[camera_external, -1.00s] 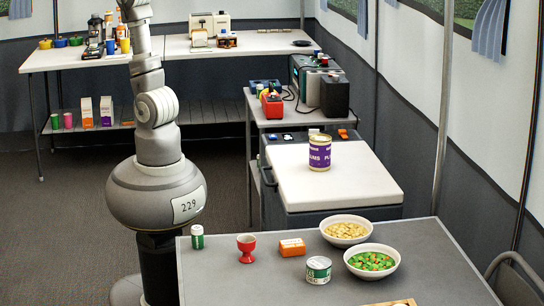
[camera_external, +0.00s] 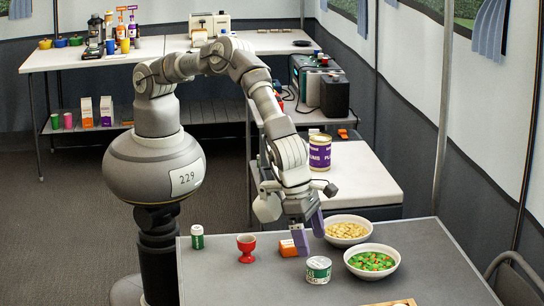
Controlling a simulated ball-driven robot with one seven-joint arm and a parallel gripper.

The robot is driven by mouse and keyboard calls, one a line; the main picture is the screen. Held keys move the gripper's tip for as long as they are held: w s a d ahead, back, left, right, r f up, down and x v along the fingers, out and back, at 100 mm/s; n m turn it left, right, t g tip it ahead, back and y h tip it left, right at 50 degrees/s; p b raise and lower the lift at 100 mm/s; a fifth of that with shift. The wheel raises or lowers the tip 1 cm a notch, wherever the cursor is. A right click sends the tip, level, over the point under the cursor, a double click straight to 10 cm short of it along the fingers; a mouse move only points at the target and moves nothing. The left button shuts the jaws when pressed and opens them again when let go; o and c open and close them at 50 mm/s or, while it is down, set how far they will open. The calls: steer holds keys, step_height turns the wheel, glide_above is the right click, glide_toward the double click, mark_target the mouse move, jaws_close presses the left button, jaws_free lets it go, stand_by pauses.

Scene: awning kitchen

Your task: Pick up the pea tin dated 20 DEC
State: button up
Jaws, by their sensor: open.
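A small tin (camera_external: 318,270) with a green and white label stands upright near the front middle of the grey table. Its lettering is too small to read, so I cannot make out a date. My gripper (camera_external: 310,238) has purple fingers and is open, above the table and behind the tin, apart from it. It points down beside the orange box (camera_external: 287,248), and one finger overlaps that box in the picture. I cannot tell whether they touch.
Bowls of yellowish food (camera_external: 347,241) and green-orange food (camera_external: 372,274) stand right of the tin. A red egg cup (camera_external: 246,257) and a green jar (camera_external: 197,242) stand left. A large plum tin (camera_external: 319,163) stands on the white-topped unit behind.

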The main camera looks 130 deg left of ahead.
mark_target(319, 262)
steer(key=b+x, duration=0.1)
steer(key=x, duration=0.1)
steer(key=b+x, duration=0.1)
steer(key=x, duration=0.2)
steer(key=a+b+x, duration=0.1)
steer(key=b+x, duration=0.1)
steer(key=x, duration=0.1)
steer(key=shift+s, duration=0.1)
steer(key=c, duration=1.2)
steer(key=shift+r, duration=0.15)
